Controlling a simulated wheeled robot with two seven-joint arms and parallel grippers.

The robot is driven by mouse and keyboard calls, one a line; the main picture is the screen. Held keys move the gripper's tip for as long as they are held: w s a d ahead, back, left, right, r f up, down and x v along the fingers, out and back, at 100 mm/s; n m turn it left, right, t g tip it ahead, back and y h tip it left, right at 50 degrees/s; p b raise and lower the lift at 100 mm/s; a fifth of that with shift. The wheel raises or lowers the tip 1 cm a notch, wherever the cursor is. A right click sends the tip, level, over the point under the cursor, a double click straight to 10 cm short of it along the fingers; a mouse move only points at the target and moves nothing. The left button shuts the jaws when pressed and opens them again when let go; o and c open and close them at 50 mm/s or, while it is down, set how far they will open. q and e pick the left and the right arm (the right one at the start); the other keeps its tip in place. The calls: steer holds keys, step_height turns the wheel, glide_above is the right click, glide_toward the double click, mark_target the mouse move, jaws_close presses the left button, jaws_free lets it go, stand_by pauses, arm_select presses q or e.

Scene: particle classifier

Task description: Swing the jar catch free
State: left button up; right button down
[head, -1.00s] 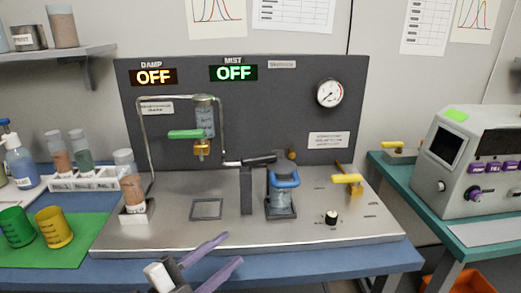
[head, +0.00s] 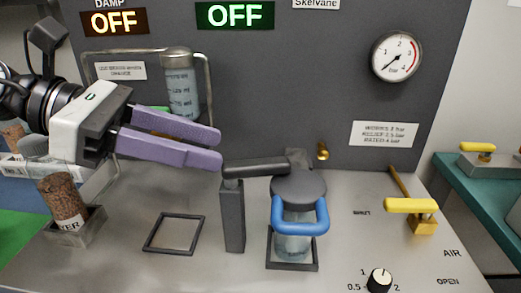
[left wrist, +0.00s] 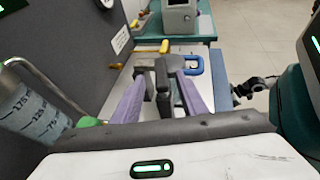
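A glass jar (head: 293,246) with a dark round lid stands in a square frame on the steel bench panel. Its blue catch (head: 301,222) loops across the jar's front. A dark horizontal arm (head: 258,168) on a grey post (head: 232,217) reaches over to the lid. My left gripper (head: 219,149), with purple fingers, is open and empty, its tips just left of the arm's end. In the left wrist view, the fingers of my left gripper (left wrist: 162,80) stand apart, with the dark arm and post between or beyond them. The blue catch (left wrist: 193,65) shows past the right finger.
A yellow-handled valve (head: 413,206) stands right of the jar, with a black knob (head: 379,281) in front. An empty square frame (head: 173,233) lies left of the post. Behind my gripper is a glass cylinder (head: 180,88). A gauge (head: 397,57) is on the back panel.

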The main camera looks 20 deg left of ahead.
mark_target(266, 161)
arm_select(q)
steer(key=p+x, duration=0.2)
steer(key=x, duration=0.6)
steer(key=shift+w+d, duration=0.1)
steer(key=shift+d, duration=0.1)
steer(key=shift+c, duration=0.4)
jaws_close()
